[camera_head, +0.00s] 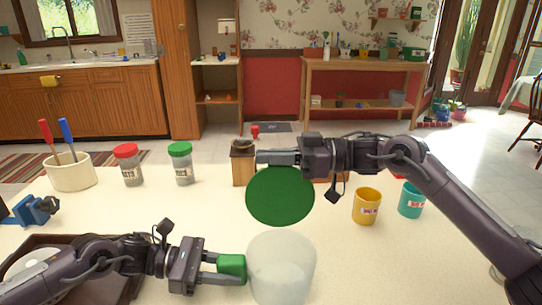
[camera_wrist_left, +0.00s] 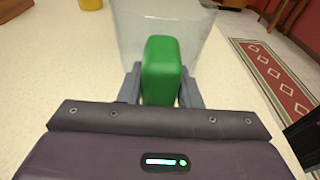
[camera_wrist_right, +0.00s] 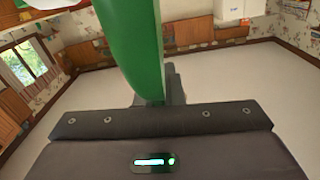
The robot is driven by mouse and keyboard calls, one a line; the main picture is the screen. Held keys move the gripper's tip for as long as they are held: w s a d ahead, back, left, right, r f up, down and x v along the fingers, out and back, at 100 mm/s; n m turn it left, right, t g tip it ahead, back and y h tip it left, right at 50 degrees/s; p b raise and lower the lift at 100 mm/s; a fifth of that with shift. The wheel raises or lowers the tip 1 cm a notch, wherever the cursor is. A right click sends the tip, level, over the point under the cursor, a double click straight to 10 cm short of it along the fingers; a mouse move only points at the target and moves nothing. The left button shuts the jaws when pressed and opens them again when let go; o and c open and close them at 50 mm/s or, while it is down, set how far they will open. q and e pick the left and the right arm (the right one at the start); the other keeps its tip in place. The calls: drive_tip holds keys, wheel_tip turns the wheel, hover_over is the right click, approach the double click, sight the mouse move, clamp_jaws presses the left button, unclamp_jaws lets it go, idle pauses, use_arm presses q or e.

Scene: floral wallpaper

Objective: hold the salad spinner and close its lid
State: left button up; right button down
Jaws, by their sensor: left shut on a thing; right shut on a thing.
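The salad spinner's clear bowl (camera_head: 281,270) stands on the table, and its green handle (camera_head: 231,266) sticks out to the left. My left gripper (camera_head: 226,267) is shut on the handle; in the left wrist view the green handle (camera_wrist_left: 161,68) sits between the fingers with the clear bowl (camera_wrist_left: 204,25) behind it. The green lid (camera_head: 280,196) is tilted up steeply over the bowl's back, its round face toward the head camera. My right gripper (camera_head: 282,158) is shut on the lid's upper edge. The right wrist view shows the lid (camera_wrist_right: 138,45) edge-on between the fingers.
A yellow mug (camera_head: 366,206) and a teal mug (camera_head: 411,199) stand to the right. A wooden grinder (camera_head: 243,166) stands behind the lid. Red-topped (camera_head: 127,165) and green-topped (camera_head: 181,163) jars and a utensil crock (camera_head: 71,172) stand back left. A dark tray (camera_head: 122,290) lies front left.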

drive_tip(key=shift+s, duration=0.1)
drive_tip(key=shift+s+n, duration=0.6)
drive_tip(key=shift+s, duration=0.15)
drive_tip(key=s+f+n, duration=0.3)
drive_tip(key=s+n, duration=0.5)
drive_tip(key=s, duration=0.2)
drive_tip(key=n, duration=0.4)
hover_over(274, 282)
wheel_tip(274, 282, down, 5)
drive_tip(key=f+n, duration=0.1)
drive_tip(key=s+f+n, duration=0.1)
drive_tip(key=f, duration=0.1)
drive_tip(key=s+f+n, duration=0.1)
drive_tip(key=f+n, duration=0.1)
drive_tip(key=shift+s+a, duration=0.1)
drive_tip(key=shift+s, duration=0.05)
drive_tip(key=shift+s+f+n, duration=0.15)
drive_tip(key=shift+f+n, duration=0.95)
drive_tip(key=shift+f, duration=0.3)
drive_tip(key=c, duration=1.5)
unclamp_jaws()
drive_tip(key=shift+c, duration=0.2)
